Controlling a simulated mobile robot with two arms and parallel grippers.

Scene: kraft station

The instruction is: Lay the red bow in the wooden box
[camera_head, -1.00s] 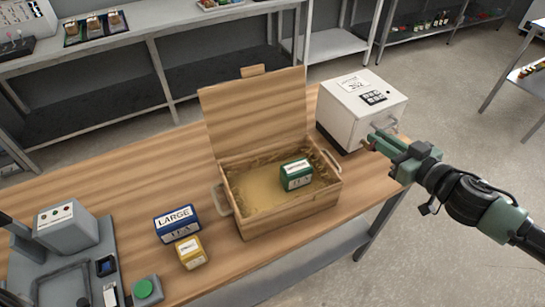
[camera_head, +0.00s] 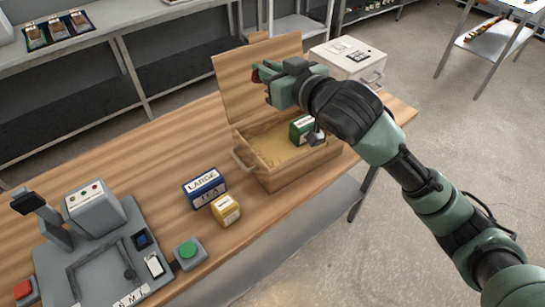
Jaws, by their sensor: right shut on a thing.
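The wooden box (camera_head: 292,178) stands open on the table with its lid (camera_head: 232,92) raised at the back. A green tea carton (camera_head: 301,130) is inside it, partly hidden by my right arm. My right gripper (camera_head: 264,78) is above the box, in front of the raised lid in the picture. It is shut on a small red thing, seemingly the red bow (camera_head: 256,75), of which only a little shows at the fingertips. My left gripper is not in view.
A blue carton (camera_head: 205,188) and a yellow carton (camera_head: 226,209) stand left of the box. A grey device with a green button (camera_head: 188,250) is at the front left. A white cabinet (camera_head: 348,58) stands behind the box to the right.

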